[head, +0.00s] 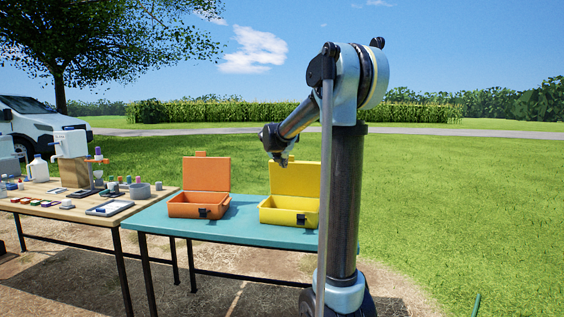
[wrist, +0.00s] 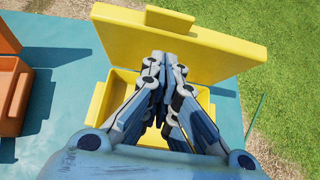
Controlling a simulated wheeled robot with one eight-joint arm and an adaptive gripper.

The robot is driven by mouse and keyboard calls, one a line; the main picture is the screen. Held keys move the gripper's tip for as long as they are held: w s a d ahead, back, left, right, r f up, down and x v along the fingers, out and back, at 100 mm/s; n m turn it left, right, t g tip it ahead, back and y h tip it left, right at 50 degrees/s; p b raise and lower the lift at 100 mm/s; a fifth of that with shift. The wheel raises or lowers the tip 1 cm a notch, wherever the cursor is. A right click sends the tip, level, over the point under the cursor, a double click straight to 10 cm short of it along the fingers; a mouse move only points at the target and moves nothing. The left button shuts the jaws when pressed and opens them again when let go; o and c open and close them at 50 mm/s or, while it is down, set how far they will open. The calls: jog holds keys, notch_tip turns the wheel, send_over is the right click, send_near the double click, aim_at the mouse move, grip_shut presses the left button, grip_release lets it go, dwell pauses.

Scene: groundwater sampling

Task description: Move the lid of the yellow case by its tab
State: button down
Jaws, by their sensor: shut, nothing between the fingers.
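The yellow case (head: 290,217) stands on the teal table with its lid (head: 295,178) raised upright at the back. In the wrist view the lid (wrist: 215,48) spans the upper middle, and its tab (wrist: 168,17) sticks out from the far edge. My gripper (head: 281,160) is in front of the lid, above the case's open box. In the wrist view my gripper (wrist: 165,58) is shut and empty, with its fingertips over the lid's near side, below the tab. I cannot tell whether the fingertips touch the lid. The gripper hides much of the box's inside.
An orange case (head: 199,205) with a raised lid stands left of the yellow one on the teal table (head: 235,228). A wooden table (head: 60,210) at the left holds bottles, vials and trays. Grass lies open behind and right.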

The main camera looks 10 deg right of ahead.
jog(key=shift+w+d+r, duration=0.1)
jog(key=shift+w+d, duration=0.2)
jog(key=shift+w, duration=0.4)
jog(key=shift+w+d+r, duration=0.1)
jog(key=shift+w+d, duration=0.15)
jog(key=shift+w, duration=0.4)
jog(key=shift+w+d, duration=0.3)
jog(key=shift+w, duration=0.4)
